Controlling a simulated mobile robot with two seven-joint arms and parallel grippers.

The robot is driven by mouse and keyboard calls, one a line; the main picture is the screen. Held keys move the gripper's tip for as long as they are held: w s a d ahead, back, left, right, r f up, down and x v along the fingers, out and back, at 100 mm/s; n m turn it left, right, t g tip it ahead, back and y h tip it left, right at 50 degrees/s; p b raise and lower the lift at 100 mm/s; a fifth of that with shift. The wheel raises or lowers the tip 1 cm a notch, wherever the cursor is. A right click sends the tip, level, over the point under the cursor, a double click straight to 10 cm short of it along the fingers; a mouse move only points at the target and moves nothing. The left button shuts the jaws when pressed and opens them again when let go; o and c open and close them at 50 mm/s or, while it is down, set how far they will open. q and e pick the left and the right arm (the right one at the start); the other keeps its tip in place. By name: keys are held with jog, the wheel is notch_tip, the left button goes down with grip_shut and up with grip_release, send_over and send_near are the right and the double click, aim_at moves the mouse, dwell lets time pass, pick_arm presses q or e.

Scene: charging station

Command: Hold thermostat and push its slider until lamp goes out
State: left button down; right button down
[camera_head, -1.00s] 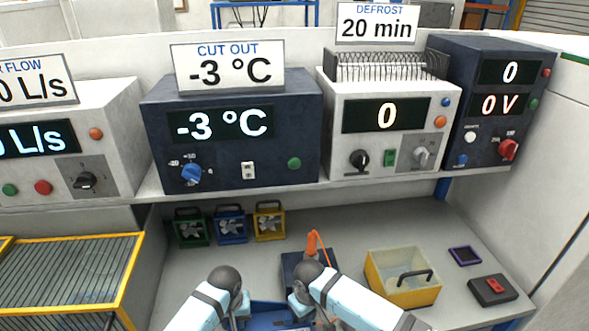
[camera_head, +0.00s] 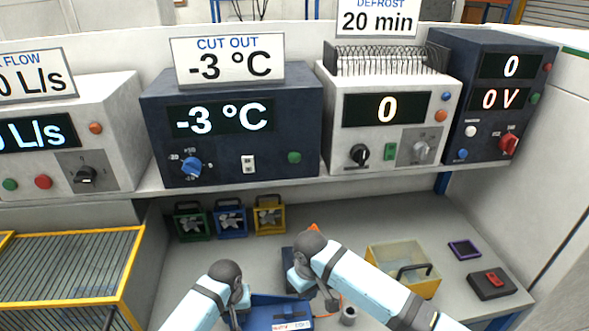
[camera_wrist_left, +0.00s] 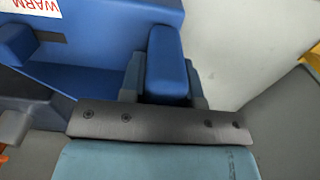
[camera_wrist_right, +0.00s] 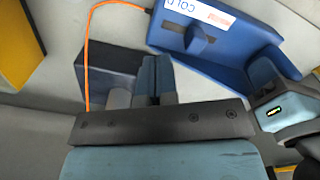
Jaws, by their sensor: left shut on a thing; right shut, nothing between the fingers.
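The thermostat is a blue block (camera_head: 278,314) on the bench, partly hidden by my arms. In the left wrist view its WARM label (camera_wrist_left: 38,6) shows at the top left. In the right wrist view it is a blue body (camera_wrist_right: 235,50) with a COLD label and a dark blue slider knob (camera_wrist_right: 199,41). My left gripper (camera_wrist_left: 165,88) is shut on its blue handle (camera_wrist_left: 168,55). My right gripper (camera_wrist_right: 154,80) is shut and empty, beside the thermostat and apart from the knob, over a dark box (camera_wrist_right: 105,68) with an orange cable. I cannot make out the lamp's state.
A yellow-edged clear bin (camera_head: 403,288) stands right of my arms, with a small black box with a red switch (camera_head: 492,283) beyond. Several small fans (camera_head: 230,221) stand at the back. The shelf instruments read -3 °C (camera_head: 220,118), 0 and 0 V.

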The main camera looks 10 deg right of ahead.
pick_arm(q)
jog(key=c, duration=0.8)
grip_release()
